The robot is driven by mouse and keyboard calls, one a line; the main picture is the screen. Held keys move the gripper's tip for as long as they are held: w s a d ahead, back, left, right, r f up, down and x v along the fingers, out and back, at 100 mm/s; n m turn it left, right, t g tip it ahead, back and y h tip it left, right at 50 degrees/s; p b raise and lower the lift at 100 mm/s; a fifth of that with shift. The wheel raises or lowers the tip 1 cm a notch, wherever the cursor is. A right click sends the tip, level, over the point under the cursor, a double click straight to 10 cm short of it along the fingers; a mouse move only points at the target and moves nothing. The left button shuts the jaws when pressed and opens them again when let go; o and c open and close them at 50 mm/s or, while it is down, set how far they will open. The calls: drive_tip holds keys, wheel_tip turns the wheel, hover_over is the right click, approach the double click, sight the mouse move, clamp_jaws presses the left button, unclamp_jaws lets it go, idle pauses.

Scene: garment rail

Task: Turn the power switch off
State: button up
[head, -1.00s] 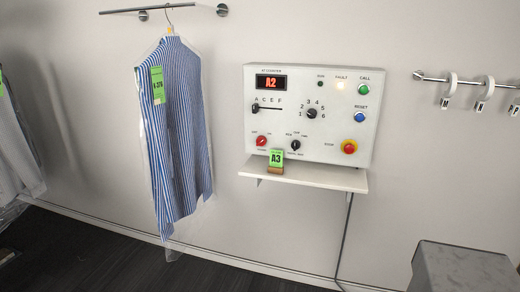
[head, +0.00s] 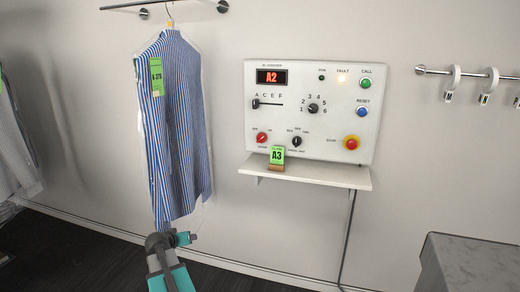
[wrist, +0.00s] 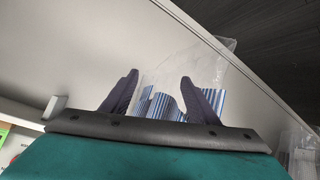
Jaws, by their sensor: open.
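The control panel (head: 350,115) is a white box on the wall. At its lower left is a red rotary knob (head: 262,138), with small labels that I cannot read well; it may be the power switch. Its exact setting is too small to tell. The display (head: 272,77) is lit and reads A2. My arm shows low in the head view, in front of the shirt's hem, left of and below the panel. My gripper (wrist: 158,88) is open and empty in the wrist view, apart from the knob.
A shelf (head: 320,177) under the panel holds a green A3 tag (head: 277,156). A bagged striped shirt (head: 178,125) hangs left of the panel; a rail (head: 432,71) with white rings is at right. A grey block (head: 475,262) stands at lower right.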

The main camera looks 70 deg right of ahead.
drive_tip(key=s+d+r+m+h+b, duration=0.1)
drive_tip(key=s+d+r+h, duration=0.15)
drive_tip(key=d+r, duration=0.45)
drive_tip(key=m+g+h+b, duration=0.2)
drive_tip(key=m+h+b, duration=0.2)
drive_tip(key=m+h, duration=0.15)
approach(260, 140)
drive_tip(key=a, duration=0.5)
drive_tip(key=shift+s+d+n, duration=0.2)
drive_tip(key=shift+s+n, duration=0.05)
drive_tip(key=shift+n, duration=0.1)
drive_tip(key=shift+d, duration=0.1)
drive_tip(key=shift+w+d+p, duration=0.2)
drive_tip(key=shift+d+p, duration=0.2)
drive_tip(key=shift+d, duration=3)
drive_tip(key=shift+w+d+p, duration=0.2)
drive_tip(key=shift+d+p, duration=0.2)
drive_tip(key=shift+d, duration=3)
